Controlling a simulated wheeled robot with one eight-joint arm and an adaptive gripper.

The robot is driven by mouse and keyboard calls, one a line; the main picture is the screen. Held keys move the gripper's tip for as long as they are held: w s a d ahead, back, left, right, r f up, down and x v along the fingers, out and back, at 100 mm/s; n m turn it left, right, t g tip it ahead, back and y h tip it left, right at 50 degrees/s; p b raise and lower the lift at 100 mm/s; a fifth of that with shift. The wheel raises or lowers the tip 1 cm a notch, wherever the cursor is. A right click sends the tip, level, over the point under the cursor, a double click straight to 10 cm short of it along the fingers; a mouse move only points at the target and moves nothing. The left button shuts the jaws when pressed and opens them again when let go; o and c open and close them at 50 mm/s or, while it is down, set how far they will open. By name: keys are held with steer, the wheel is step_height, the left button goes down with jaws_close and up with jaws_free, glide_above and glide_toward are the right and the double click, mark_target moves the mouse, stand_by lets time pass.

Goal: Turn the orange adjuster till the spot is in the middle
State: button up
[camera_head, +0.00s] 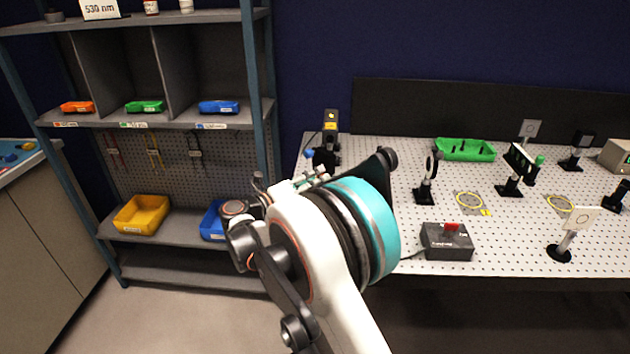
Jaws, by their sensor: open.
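My arm rises through the middle of the view, with its large teal-capped joint in front of the bench's left end. I cannot make out my gripper's fingers; the arm's own links seem to hide them. I cannot pick out an orange adjuster; small fittings at the bench's left end are partly covered by my arm. A second pale card (530,128) stands at the back. No spot can be told on either card.
The perforated bench (520,250) bears a round optic (430,172), a dark box with a red switch (447,242), a green tray (465,150) and a yellow-labelled device (330,122). A shelf unit (180,120) with coloured bins stands left. Floor shows at lower left.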

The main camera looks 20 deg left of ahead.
steer(key=v, duration=1.1)
steer(key=shift+s+a, duration=0.1)
steer(key=shift+s, duration=0.2)
steer(key=m, duration=0.6)
steer(key=m+p, duration=0.1)
steer(key=m, duration=0.5)
steer(key=shift+s+f, duration=0.1)
steer(key=shift+s, duration=0.1)
steer(key=b+x, duration=0.3)
steer(key=x, duration=0.9)
steer(key=shift+w, duration=0.45)
jaws_close()
